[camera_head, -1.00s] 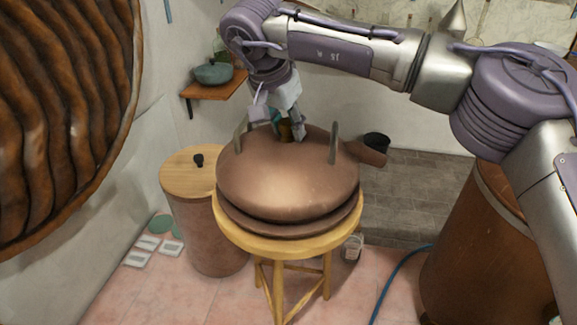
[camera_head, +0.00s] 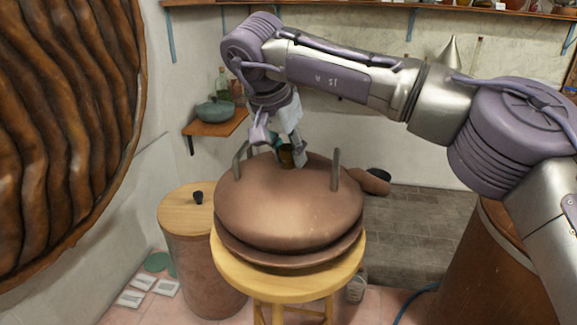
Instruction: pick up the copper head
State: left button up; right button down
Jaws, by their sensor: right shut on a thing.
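The copper head (camera_head: 288,205) is a wide, rounded brown-copper vessel top with two upright grey handles and a short spout at its right. It sits on a round wooden stool (camera_head: 225,272). My right gripper (camera_head: 285,157) comes down from above at the back of its top, between the two handles, and is shut on a small brownish part there. The contact is partly hidden behind the dome and fingers. My left gripper does not show.
A wooden-lidded barrel (camera_head: 187,215) with a black knob stands left of the stool. A small wall shelf (camera_head: 220,126) holds a teal pot (camera_head: 216,111). A large copper vessel (camera_head: 500,265) stands at the right. A dark ribbed thing (camera_head: 60,120) fills the left edge.

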jog(key=shift+r, duration=0.9)
jog(key=shift+d+r+b, duration=0.4)
jog(key=shift+d+b, duration=0.2)
jog(key=shift+d, duration=0.1)
jog(key=d+r+b, duration=0.2)
jog(key=d+r, duration=0.4)
jog(key=d, duration=0.4)
jog(key=shift+d+b, duration=0.15)
jog(key=shift+b, duration=0.25)
jog(key=shift+r, duration=0.1)
jog(key=c, duration=1.3)
grip_release()
grip_shut()
